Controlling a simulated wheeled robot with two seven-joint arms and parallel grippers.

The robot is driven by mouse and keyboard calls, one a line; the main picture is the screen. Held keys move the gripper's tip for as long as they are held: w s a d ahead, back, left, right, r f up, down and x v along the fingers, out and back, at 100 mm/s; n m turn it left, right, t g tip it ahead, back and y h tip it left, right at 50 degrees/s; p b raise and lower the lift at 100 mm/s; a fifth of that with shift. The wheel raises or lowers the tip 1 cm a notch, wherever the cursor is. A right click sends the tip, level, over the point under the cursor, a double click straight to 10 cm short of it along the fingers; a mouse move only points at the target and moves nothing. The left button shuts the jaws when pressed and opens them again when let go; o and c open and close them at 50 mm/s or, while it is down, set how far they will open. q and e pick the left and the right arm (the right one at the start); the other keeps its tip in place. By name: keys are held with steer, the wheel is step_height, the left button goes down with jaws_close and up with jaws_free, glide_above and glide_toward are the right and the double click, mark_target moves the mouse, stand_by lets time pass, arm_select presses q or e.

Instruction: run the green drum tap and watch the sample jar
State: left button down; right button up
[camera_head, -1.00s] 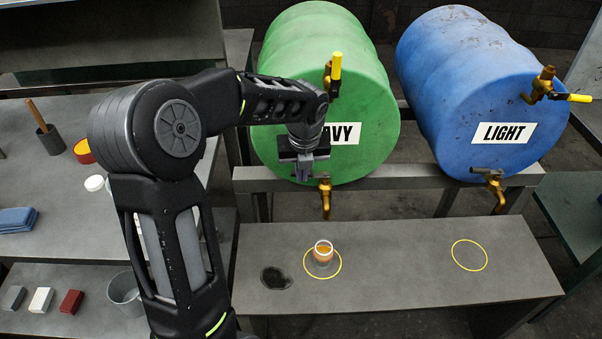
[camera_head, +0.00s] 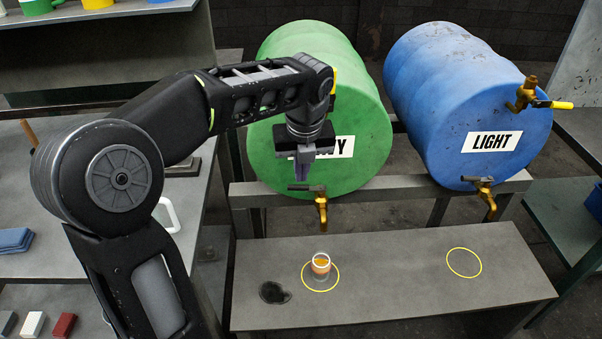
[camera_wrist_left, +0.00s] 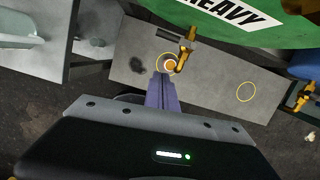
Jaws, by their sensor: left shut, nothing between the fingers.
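The green drum (camera_head: 335,105) lies on a rack, its label partly hidden by my left arm. Its lower brass tap (camera_head: 321,208) has a dark lever (camera_head: 308,188) pointing left; no stream shows below the spout. The sample jar (camera_head: 321,264), clear with orange liquid, stands inside a yellow ring on the bench below. My left gripper (camera_head: 303,193) is shut and empty, pointing down by the lever; whether it touches cannot be told. In the left wrist view, the shut fingers (camera_wrist_left: 163,78) appear beside the jar (camera_wrist_left: 170,66) and tap (camera_wrist_left: 186,48). My right gripper is not visible.
A blue drum (camera_head: 465,110) marked LIGHT is to the right, with its own lower tap (camera_head: 486,195). An empty yellow ring (camera_head: 464,262) is on the bench (camera_head: 400,285) below it. A dark spill (camera_head: 273,292) lies left of the jar. The bench between the rings is clear.

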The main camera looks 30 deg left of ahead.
arm_select(q)
steer(key=c, duration=2.2)
jaws_free()
